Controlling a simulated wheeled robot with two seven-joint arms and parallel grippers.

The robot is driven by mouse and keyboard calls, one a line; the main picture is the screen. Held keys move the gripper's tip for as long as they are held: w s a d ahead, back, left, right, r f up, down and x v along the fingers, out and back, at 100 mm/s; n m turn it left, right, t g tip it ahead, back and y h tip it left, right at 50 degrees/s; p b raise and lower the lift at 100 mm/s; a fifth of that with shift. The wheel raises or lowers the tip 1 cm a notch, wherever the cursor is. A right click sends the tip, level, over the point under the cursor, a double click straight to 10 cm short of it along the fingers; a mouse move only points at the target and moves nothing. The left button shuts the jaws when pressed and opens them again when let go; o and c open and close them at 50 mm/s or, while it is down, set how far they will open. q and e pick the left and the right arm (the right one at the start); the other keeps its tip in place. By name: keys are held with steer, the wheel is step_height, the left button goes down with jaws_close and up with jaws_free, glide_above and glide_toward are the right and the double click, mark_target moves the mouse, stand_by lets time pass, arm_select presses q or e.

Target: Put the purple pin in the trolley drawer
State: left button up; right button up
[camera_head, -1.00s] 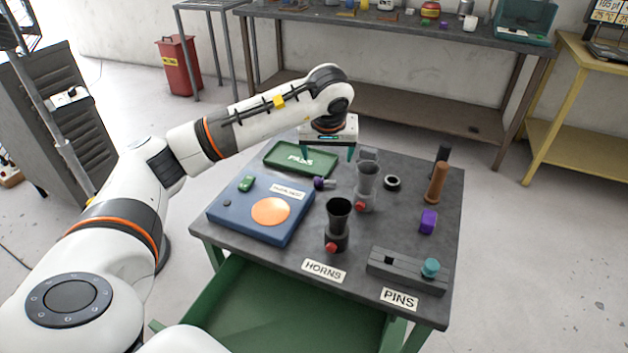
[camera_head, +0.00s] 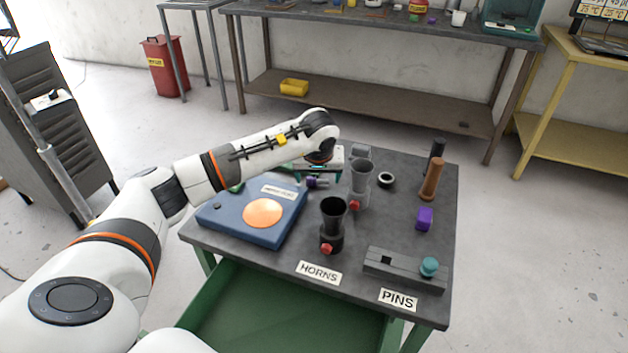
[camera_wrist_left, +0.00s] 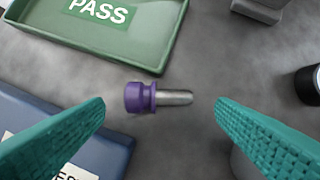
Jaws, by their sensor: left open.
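The purple pin (camera_wrist_left: 146,97) lies on its side on the grey trolley top, its purple head to the left and its metal shank to the right in the left wrist view. It also shows in the head view (camera_head: 316,182), just below my left gripper. My left gripper (camera_wrist_left: 160,115) is open, with its teal fingers on either side of the pin and not touching it. The gripper also shows in the head view (camera_head: 318,178). The green trolley drawer (camera_head: 275,310) is pulled out at the front. My right gripper is not in view.
A blue box with an orange disc (camera_head: 263,212) stands left of the pin. A green PASS tray (camera_wrist_left: 120,25) lies beside it. A grey horn (camera_head: 361,178) and a black horn (camera_head: 333,218) stand to the right. A purple block (camera_head: 425,219) and pin rack (camera_head: 385,265) are farther right.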

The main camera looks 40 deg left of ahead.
mark_target(318, 182)
arm_select(q)
steer(key=shift+x, duration=1.1)
steer(key=shift+a, duration=0.1)
steer(key=c, duration=1.1)
